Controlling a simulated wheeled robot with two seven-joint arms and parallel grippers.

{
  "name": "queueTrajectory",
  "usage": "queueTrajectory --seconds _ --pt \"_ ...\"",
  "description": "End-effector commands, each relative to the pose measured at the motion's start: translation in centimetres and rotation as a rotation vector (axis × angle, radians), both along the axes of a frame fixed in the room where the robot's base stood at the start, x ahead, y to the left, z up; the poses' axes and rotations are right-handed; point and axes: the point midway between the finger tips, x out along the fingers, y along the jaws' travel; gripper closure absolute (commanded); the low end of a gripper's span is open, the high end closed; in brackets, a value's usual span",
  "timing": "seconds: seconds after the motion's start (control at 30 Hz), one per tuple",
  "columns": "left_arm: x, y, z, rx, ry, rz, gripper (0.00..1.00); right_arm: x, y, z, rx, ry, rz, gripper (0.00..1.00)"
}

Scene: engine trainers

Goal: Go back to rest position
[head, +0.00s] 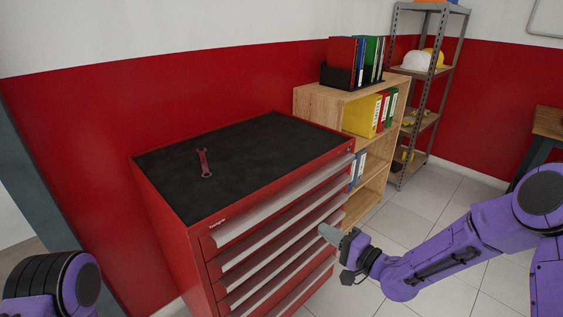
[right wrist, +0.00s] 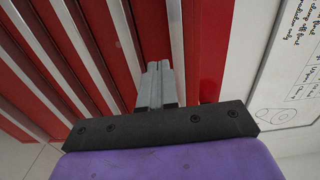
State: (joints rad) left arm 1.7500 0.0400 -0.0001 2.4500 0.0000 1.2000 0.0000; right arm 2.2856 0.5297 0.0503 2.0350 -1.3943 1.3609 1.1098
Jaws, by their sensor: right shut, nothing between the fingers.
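My right gripper (head: 326,233) is in front of the drawer fronts of a red tool cabinet (head: 172,215), at its right side in the head view. Its fingers are together and empty, and they also show in the right wrist view (right wrist: 158,68) with the cabinet's drawers (right wrist: 75,60) behind them. I cannot tell whether the fingertips touch a drawer. All the drawers look closed. A red wrench (head: 204,163) lies on the black top of the cabinet. Part of my left arm shows at the bottom left of the head view, but its gripper is out of view.
A wooden shelf (head: 318,101) with binders stands right of the cabinet. Behind it is a grey metal rack (head: 434,104) with helmets. A wooden-topped table (head: 547,122) is at the right edge. Tiled floor (head: 440,195) lies open between them.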

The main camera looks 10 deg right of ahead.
Motion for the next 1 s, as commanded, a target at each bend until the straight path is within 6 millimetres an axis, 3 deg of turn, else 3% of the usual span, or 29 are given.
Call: queueTrajectory --seconds 0.13,0.17,0.23,0.37,0.5,0.6,0.7,0.8,1.0 --pt "0.0 0.0 0.0 0.000 0.000 0.000 0.53 0.3 -1.7 -1.4 -0.201 -0.049 -0.127 1.00" --pt "0.0 0.0 0.0 0.000 0.000 0.000 0.53 0.0 -2.3 -2.5 -0.269 -0.030 -0.176 1.00" --pt "0.0 0.0 0.0 0.000 0.000 0.000 0.53 -2.2 -3.3 -7.1 -0.460 0.076 -0.260 1.00" --pt "0.0 0.0 0.0 0.000 0.000 0.000 0.53 -9.6 -5.2 -15.9 -0.797 0.342 -0.293 1.00" --pt "0.0 0.0 0.0 0.000 0.000 0.000 0.53 -20.2 -7.6 -22.5 -1.106 0.631 -0.226 1.00" --pt "0.0 0.0 0.0 0.000 0.000 0.000 0.53 -27.2 -9.0 -24.8 -1.250 0.803 -0.167 1.00" --pt "0.0 0.0 0.0 0.000 0.000 0.000 0.53 -32.1 -9.6 -25.9 -1.324 0.903 -0.109 1.00" --pt "0.0 0.0 0.0 0.000 0.000 0.000 0.53 -34.4 -9.4 -26.8 -1.356 0.928 -0.045 1.00" --pt "0.0 0.0 0.0 0.000 0.000 0.000 0.53 -34.8 -9.3 -27.0 -1.355 0.937 -0.040 1.00"
